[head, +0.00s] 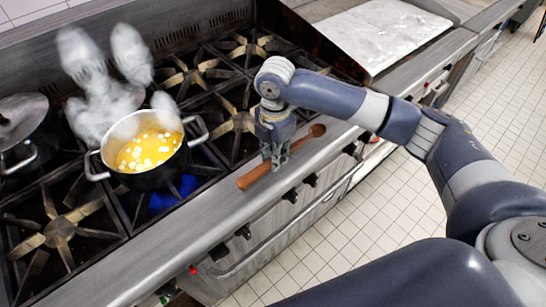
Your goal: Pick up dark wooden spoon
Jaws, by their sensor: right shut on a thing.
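The wooden spoon (254,176) is reddish brown and lies along the stove's front ledge. Its thick handle end points left and its rounded bowl (317,130) points right. My right gripper (275,162) reaches down over the spoon's middle and is shut on it. The fingers hide part of the handle. The spoon looks at or very near the ledge; I cannot tell whether it touches. My left gripper is not in view.
A steaming pot (147,177) of yellow food with white pieces stands over a blue flame (174,194) left of my gripper. A lidded pot (22,133) stands at the far left. Black burner grates (59,232) fill the stovetop. A pale griddle (376,34) lies at the back right.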

